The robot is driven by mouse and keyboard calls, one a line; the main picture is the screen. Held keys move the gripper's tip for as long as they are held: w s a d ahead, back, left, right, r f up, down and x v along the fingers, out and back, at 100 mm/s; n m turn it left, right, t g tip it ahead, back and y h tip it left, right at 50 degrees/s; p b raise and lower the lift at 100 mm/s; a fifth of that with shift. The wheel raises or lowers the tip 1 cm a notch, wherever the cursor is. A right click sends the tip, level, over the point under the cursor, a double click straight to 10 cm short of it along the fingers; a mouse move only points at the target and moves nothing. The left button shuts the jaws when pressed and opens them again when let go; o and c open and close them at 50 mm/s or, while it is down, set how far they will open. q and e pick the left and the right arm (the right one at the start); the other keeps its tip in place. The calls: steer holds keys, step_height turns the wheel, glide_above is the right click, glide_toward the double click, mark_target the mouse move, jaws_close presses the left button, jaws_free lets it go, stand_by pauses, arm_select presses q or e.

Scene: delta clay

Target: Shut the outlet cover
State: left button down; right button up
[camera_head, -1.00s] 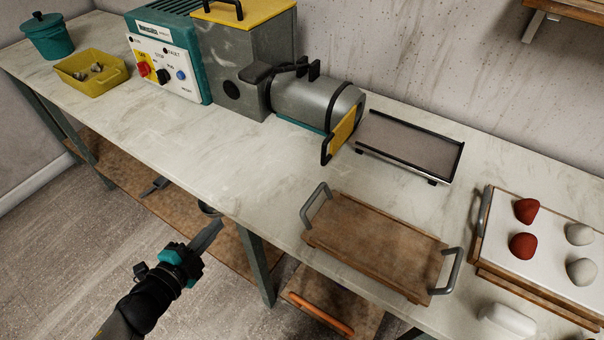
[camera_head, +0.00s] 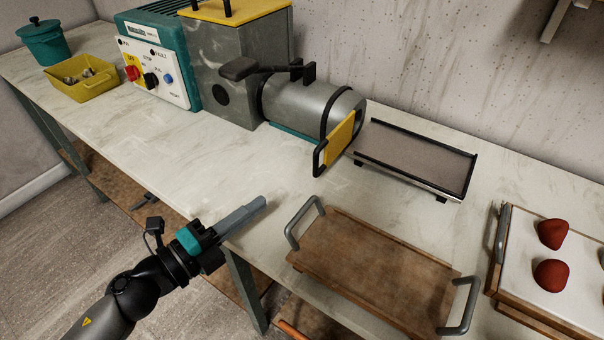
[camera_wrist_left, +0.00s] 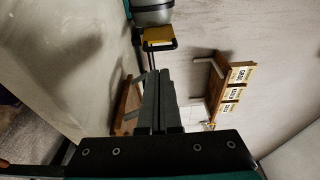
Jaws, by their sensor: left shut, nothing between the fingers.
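The outlet cover (camera_head: 340,139) is a yellow plate with a black frame handle at the right end of the grey cylinder (camera_head: 308,101) of the machine. It stands swung out at an angle from the cylinder's end; the outlet itself is hidden from this side. The cover also shows in the left wrist view (camera_wrist_left: 159,36), beyond the fingertips. My left gripper (camera_head: 262,203) is shut and empty, over the table's front edge, to the lower left of the cover and well apart from it. In the left wrist view its fingers (camera_wrist_left: 160,74) lie together. My right gripper is not in view.
A wooden tray with grey handles (camera_head: 375,262) lies in front of the cover. A black-railed flat tray (camera_head: 420,160) stands right of it. A board with red lumps (camera_head: 520,270) is at the far right.

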arm_select(q)
steer(key=x, duration=1.2)
steer(key=shift+p, duration=0.35)
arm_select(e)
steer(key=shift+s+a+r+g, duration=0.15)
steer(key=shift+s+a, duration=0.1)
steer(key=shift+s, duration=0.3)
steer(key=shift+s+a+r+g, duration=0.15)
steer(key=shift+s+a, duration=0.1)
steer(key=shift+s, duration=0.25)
arm_select(q)
steer(key=shift+w, duration=0.1)
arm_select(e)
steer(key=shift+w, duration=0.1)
